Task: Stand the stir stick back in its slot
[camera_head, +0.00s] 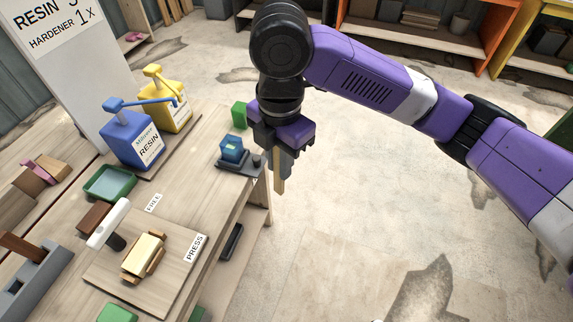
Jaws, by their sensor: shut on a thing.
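The stir stick (279,184) is a thin tan wooden strip, hanging about upright below my gripper (284,158). My gripper is shut on its upper part, and the fingers hide its top. The stick shows just right of the bench's far right corner. A blue cup (231,147) sits on a dark base (236,166) at that corner, left of my gripper. A small dark block (256,161) stands beside the cup, close to the stick in the picture. The slot's opening is too small to make out.
The wooden bench (206,170) holds a blue resin pump bottle (132,137), a yellow pump bottle (167,105), a green block (239,114), a green tray (110,183) and a press board (178,260). Open floor (350,220) lies right of the bench.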

